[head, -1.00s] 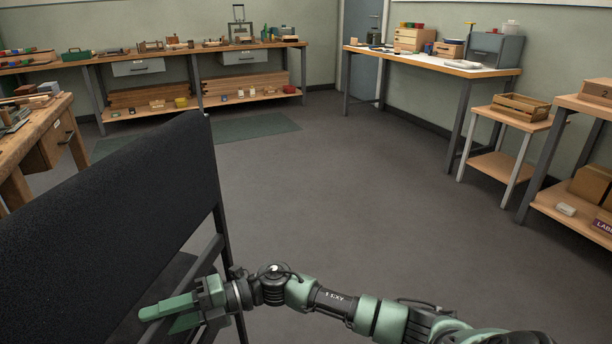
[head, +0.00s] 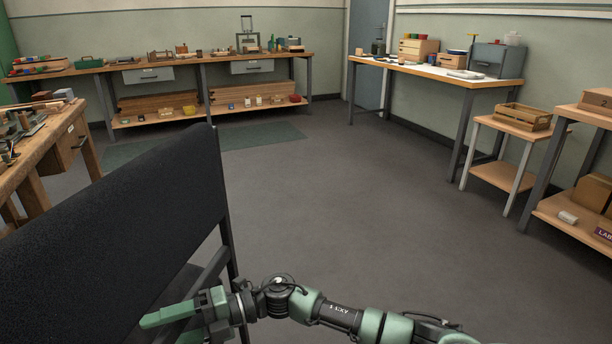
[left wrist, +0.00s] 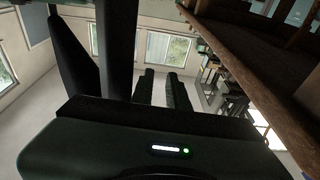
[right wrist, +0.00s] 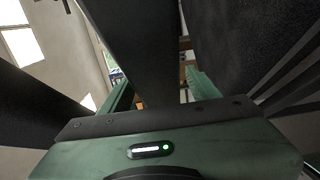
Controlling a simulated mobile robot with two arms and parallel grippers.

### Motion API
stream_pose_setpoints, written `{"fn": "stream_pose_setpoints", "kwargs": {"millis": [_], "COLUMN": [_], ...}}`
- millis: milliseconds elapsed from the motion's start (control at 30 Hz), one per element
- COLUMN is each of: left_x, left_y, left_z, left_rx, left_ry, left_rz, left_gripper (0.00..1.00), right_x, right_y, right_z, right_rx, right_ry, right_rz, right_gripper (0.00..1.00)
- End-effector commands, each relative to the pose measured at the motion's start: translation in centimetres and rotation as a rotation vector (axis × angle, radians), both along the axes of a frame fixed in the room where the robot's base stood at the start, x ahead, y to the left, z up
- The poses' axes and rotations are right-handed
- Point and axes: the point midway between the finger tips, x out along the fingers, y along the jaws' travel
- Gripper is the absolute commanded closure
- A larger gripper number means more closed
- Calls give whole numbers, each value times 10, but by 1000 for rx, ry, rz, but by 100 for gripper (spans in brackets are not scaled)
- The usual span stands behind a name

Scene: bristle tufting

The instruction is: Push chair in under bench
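The chair's tall black backrest (head: 120,210) fills the lower left of the head view. The wooden bench (head: 42,150) stands beyond it at the left edge. My right gripper (head: 178,325) reaches in from the right at the chair's side frame, below the backrest. In the right wrist view, its green fingers (right wrist: 160,90) stand apart with a dark chair bar in front of or between them; contact is unclear. My left gripper is outside the head view. In the left wrist view its dark fingers (left wrist: 161,90) are narrowly apart with nothing seen between them, beside dark posts.
Open grey floor (head: 340,210) lies right of the chair. A long bench (head: 205,65) lines the back wall, with a floor mat (head: 200,145) before it. A work table (head: 435,72), a small stand (head: 505,150) and shelving (head: 580,190) stand along the right.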

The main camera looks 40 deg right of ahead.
Motion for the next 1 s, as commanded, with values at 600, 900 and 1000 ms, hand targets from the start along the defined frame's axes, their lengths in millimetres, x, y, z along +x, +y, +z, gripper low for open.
{"fn": "stream_pose_setpoints", "kwargs": {"millis": [600,900,1000], "left_x": [-1,-9,-12], "left_y": [-1,-4,-4], "left_z": [5,34,42], "left_rx": [-12,-51,-65], "left_ry": [-43,-180,-227], "left_rz": [-2,-14,-17], "left_gripper": [80,80,80], "right_x": [-10,-22,-27], "right_y": [-37,-81,-95], "right_z": [-1,-1,-1], "right_rx": [-2,-2,-2], "right_ry": [1,2,1], "right_rz": [-2,-3,-2], "right_gripper": [38,38,38]}}
